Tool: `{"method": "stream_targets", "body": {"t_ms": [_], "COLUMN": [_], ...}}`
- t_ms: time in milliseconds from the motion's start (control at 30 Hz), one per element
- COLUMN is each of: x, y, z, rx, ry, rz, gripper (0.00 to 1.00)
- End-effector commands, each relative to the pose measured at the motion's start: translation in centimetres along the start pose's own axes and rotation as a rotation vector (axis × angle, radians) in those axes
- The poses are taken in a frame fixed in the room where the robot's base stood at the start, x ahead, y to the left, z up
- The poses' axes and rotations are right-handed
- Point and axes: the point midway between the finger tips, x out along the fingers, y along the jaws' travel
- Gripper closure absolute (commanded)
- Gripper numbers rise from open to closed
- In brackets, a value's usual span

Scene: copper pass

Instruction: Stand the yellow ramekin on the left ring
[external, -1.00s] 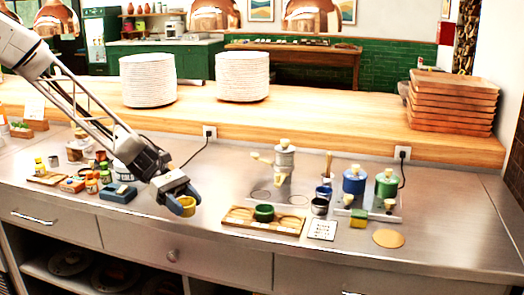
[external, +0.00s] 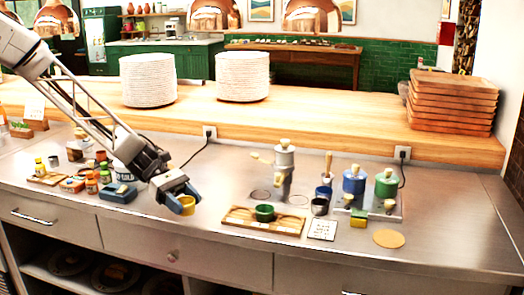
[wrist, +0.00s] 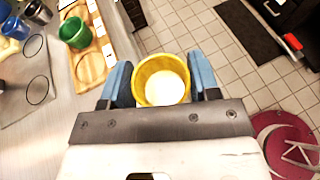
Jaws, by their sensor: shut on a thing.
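My gripper (external: 184,199) is shut on the yellow ramekin (external: 187,206) and holds it up, upright or nearly so, at the front left of the metal counter. In the wrist view the yellow ramekin (wrist: 162,82) sits between the two blue fingers, with a pale inside and floor tiles behind it. Two dark ring outlines lie on the counter by the grey dispenser. The left ring (external: 260,195) is bare, and the right ring (external: 298,200) is bare too. In the wrist view the left ring (wrist: 38,90) appears nearer the gripper.
A wooden tray (external: 235,216) with round recesses holds a green ramekin (external: 264,213) in front of the rings. The grey dispenser (external: 284,172) stands behind them. A dark cup (external: 320,206), blue and green canisters, and a card are to the right. Jars and boxes stand left of my gripper.

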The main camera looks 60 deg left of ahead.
Motion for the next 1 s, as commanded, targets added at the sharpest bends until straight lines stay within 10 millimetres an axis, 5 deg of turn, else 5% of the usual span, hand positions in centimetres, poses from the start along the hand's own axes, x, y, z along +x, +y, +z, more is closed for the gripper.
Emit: {"method": "stream_targets", "body": {"t_ms": [267, 700, 1000], "x": [-2.1, -8.4, -10.4], "y": [5.4, 17.4, 20.3], "z": [-1.7, -6.3, -7.8], "rx": [-0.033, -0.113, -0.135], "ry": [0.002, 0.001, 0.0], "rz": [0.08, 0.272, 0.324], "gripper": [0.68, 0.68, 0.68]}}
